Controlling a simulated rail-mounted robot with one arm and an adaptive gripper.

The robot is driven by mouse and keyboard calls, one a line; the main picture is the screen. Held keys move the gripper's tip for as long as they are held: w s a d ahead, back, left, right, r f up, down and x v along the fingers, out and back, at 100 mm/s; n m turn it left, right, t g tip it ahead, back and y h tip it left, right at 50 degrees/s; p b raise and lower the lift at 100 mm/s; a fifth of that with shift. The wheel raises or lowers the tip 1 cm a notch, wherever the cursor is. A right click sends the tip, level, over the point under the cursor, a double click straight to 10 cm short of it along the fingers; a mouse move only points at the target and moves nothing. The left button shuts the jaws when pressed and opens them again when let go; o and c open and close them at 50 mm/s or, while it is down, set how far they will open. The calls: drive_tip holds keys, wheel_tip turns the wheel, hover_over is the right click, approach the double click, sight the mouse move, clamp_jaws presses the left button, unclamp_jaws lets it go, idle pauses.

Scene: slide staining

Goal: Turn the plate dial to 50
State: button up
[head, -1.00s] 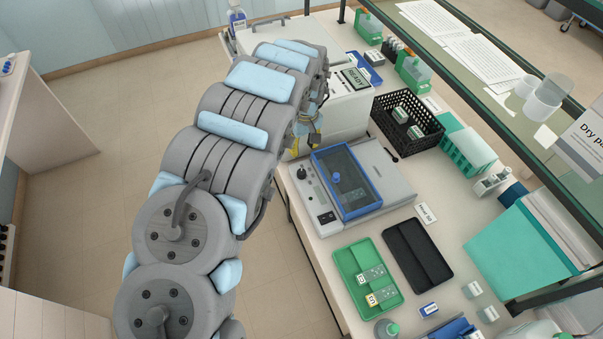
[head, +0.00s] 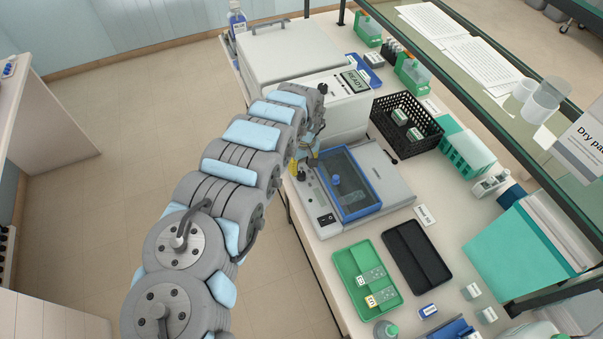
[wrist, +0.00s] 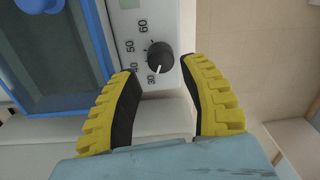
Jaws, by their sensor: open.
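The plate dial (wrist: 160,57) is a round black knob on a white panel in the wrist view. The numbers 30, 40, 50 and 60 are printed beside it, and its white mark points near 30. My gripper (wrist: 161,68) is open, with its yellow and black fingers on either side of the dial's near edge. I cannot tell whether they touch it. In the head view my gripper (head: 304,166) is at the left edge of the heating plate (head: 392,178), largely covering the dial.
The plate has a blue-framed clear lid (head: 376,190) beside the dial; it also shows at left in the wrist view (wrist: 101,45). A white machine reading READY (head: 345,112) stands behind. Green (head: 343,268) and black (head: 398,240) trays lie in front.

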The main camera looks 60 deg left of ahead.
sight(302, 174)
drive_tip(key=shift+s+f, duration=0.1)
drive_tip(key=shift+f, duration=1.85)
clamp_jaws()
